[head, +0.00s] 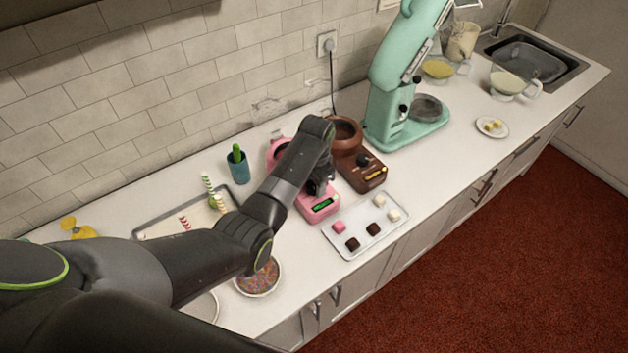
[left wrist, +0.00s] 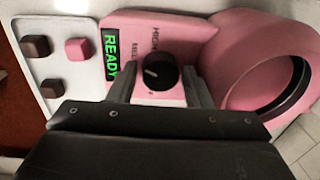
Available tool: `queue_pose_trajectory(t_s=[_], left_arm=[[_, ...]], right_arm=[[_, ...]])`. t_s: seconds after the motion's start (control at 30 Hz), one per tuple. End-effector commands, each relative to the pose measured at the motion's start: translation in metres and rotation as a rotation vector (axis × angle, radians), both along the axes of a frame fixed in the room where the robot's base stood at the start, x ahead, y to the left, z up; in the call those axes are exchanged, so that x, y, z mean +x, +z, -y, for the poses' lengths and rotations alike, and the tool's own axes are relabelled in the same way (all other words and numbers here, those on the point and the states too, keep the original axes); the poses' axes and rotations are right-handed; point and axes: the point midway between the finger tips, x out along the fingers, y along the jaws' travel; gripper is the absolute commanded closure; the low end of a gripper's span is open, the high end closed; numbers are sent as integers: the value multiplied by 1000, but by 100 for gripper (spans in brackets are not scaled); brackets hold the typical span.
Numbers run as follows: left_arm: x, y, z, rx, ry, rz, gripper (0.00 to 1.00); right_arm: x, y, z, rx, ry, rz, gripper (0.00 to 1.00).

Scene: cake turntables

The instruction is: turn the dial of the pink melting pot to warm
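The pink melting pot (head: 319,209) stands on the counter, partly hidden behind my left arm in the head view. In the left wrist view, its round bowl (left wrist: 270,70) is at the right and its control panel (left wrist: 185,28) is in the middle. The black dial (left wrist: 160,73) has a white mark pointing left in the picture. A green display (left wrist: 111,56) reads READY. The word HIGH shows on the panel; other lettering is partly hidden. My left gripper (left wrist: 160,88) is open, with one finger on each side of the dial. I cannot tell whether the fingers touch it.
A brown melting pot (head: 362,176) stands close to the right of the pink one. A white tray (head: 365,236) with several small cubes lies in front. A teal mixer (head: 390,100) stands farther back. A bowl of sprinkles (head: 258,277) sits beside my arm.

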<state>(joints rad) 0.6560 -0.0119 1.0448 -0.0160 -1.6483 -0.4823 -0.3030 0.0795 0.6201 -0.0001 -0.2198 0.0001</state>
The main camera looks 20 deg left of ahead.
Motion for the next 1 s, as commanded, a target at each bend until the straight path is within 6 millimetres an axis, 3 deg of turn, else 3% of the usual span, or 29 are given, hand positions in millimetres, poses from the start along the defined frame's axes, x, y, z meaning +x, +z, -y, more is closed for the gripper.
queue_pose_trajectory(t_s=[0.03, 0.23, 0.63, 1.0], left_arm=[[0, 0, 0, 0, 0, 0, 61], [0, 0, 0, -1, 0, -1, 86], [1, 1, 1, -1, 85, 1, 86], [2, 1, 1, -1, 383, 1, 86]], right_arm=[[-2, 0, 0, -1, 0, -3, 64], [-3, 0, 1, -2, -1, -4, 64], [1, 0, 1, -1, 1, 1, 64], [2, 0, 1, -1, 1, 3, 64]])
